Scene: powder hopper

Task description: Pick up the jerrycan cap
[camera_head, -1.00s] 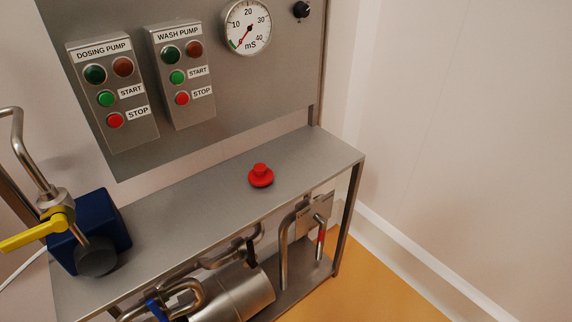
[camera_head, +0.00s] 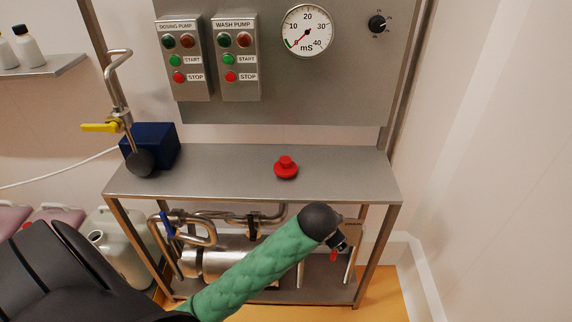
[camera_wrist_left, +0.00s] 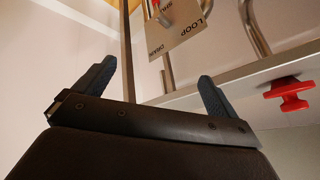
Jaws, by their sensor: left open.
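The red jerrycan cap (camera_head: 286,168) lies on the steel bench top (camera_head: 220,185), right of its middle, knob side up. It also shows at the right edge of the left wrist view (camera_wrist_left: 290,92), where the picture is upside down. My left gripper (camera_head: 342,246), on the green-sleeved arm, is in front of and below the bench edge, right of the cap and apart from it. In the left wrist view its two fingers (camera_wrist_left: 152,88) stand wide apart with nothing between them. My right gripper is not in view.
A blue box (camera_head: 150,146) and a yellow-handled valve (camera_head: 101,127) stand at the bench's left end. Pipes and a steel pump (camera_head: 215,262) sit below. A whitish jerrycan (camera_head: 120,262) with an open mouth stands at lower left. The bench around the cap is clear.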

